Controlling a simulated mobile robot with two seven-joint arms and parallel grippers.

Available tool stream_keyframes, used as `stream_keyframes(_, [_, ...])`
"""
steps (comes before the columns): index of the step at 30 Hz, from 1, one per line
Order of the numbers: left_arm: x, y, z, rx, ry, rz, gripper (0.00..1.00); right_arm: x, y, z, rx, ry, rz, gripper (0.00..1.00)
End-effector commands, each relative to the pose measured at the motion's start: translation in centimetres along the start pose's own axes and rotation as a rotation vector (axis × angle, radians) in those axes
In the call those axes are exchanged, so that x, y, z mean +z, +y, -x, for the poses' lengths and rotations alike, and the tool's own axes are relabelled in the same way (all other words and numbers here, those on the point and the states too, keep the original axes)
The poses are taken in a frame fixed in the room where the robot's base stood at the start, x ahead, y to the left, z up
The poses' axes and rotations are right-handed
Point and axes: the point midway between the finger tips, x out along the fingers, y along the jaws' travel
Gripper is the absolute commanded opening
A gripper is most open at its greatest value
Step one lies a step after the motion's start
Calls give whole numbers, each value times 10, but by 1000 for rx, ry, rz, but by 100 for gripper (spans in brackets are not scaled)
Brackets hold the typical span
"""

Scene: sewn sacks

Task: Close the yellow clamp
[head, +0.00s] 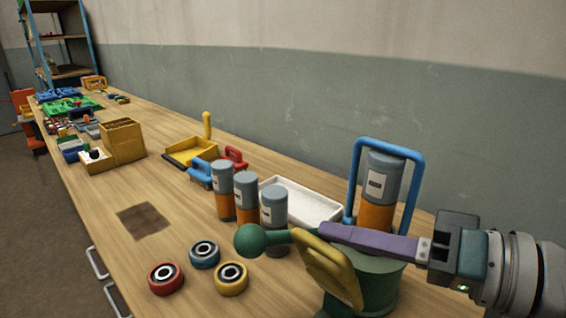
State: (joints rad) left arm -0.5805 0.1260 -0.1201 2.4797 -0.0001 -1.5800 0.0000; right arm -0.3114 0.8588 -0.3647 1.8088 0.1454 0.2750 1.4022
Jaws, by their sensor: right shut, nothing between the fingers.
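The yellow clamp (328,272) is in the lower right of the head view, a yellow slanted plate by a round green base (378,285). A green ball knob (250,241) on a short green arm sticks out to its left. My right gripper (326,232) reaches in from the right, its long purple fingers shut with nothing between them. The fingertips overlap the top of the yellow plate in the picture; I cannot tell whether they touch it. The fingers hide part of the green base. My left gripper is not in view.
A grey-orange cylinder in a blue frame (359,160) stands behind my gripper. Several similar cylinders (222,190) and a white tray (312,202) stand left of it. Red, blue and yellow rings (230,278) lie in front. A yellow dustpan (190,152) and bins are farther back.

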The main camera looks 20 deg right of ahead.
Motion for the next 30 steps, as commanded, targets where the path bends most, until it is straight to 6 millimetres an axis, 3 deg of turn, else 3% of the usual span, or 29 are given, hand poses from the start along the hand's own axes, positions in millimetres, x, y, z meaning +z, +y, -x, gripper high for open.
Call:
stream_keyframes(3, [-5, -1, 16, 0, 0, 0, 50, 17, -10, -4, 29, 2, 98, 0])
stream_keyframes(13, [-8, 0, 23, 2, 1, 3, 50, 74, -10, -18, 106, 1, 403, 0])
stream_keyframes(30, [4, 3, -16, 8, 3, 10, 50, 157, 22, -39, 229, 0, 897, 0])
